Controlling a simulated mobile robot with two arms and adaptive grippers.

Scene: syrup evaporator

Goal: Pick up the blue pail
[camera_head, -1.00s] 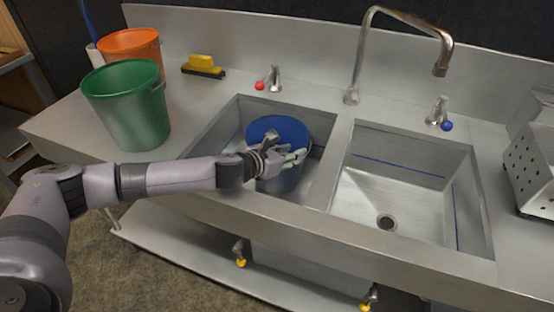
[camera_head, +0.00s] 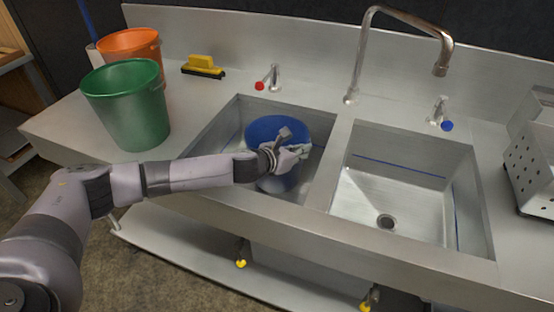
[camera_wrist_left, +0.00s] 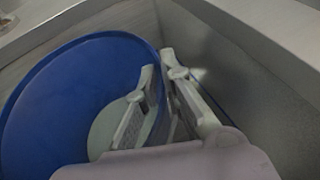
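The blue pail (camera_head: 262,128) stands in the left sink basin. Its open rim and inside also show in the left wrist view (camera_wrist_left: 45,100). My left gripper (camera_head: 303,150) is at the pail's right side, over the rim. In the left wrist view my left gripper (camera_wrist_left: 160,72) has one finger inside the pail and the other outside, between the pail and the basin wall. The fingers are apart, with the pail's wall between them; a firm hold does not show. My left forearm and hand hide part of the pail's front. My right gripper is not in view.
The left basin's rim (camera_head: 215,117) surrounds the pail closely. A faucet (camera_head: 354,70) rises behind the empty right basin (camera_head: 400,205).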

